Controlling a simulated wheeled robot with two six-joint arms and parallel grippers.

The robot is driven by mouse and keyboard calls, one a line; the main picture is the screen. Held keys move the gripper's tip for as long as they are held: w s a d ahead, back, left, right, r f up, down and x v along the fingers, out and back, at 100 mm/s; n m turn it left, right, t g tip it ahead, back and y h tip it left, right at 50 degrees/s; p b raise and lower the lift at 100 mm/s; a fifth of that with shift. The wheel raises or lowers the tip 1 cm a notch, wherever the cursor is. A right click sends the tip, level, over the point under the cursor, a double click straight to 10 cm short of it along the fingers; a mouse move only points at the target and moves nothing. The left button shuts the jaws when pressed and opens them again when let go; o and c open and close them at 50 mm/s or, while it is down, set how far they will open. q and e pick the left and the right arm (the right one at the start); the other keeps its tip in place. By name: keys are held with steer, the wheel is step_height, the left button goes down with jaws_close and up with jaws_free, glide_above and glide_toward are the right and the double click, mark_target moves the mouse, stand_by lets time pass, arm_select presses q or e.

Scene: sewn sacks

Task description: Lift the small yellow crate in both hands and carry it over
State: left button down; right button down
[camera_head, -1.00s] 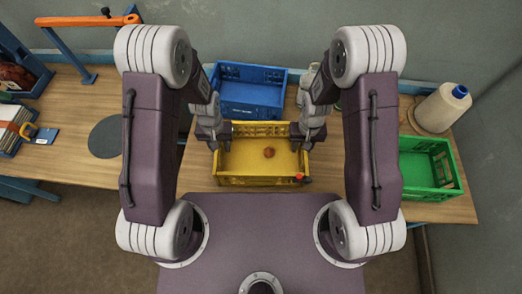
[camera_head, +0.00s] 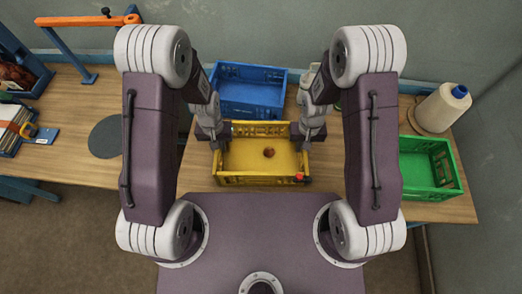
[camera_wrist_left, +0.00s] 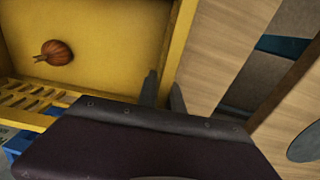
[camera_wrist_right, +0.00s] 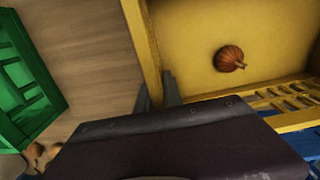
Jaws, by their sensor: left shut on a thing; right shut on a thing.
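The small yellow crate (camera_head: 262,180) is in front of me in the head view, with a small brown-orange onion-like thing (camera_head: 269,152) on its floor. My left gripper (camera_head: 219,146) is shut on the crate's left wall, and in the left wrist view its fingers (camera_wrist_left: 163,95) straddle the yellow rim (camera_wrist_left: 179,45). My right gripper (camera_head: 307,146) is shut on the right wall, and its fingers (camera_wrist_right: 157,92) straddle the rim (camera_wrist_right: 143,45) in the right wrist view. The crate looks level. I cannot tell whether its bottom touches the table.
A blue crate (camera_head: 250,92) stands right behind the yellow one. A green crate (camera_head: 425,168) and a white cone with a blue top (camera_head: 440,108) are at the right. A dark round disc (camera_head: 106,137) lies on the wooden table (camera_head: 75,150) at the left.

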stand_by(0.8)
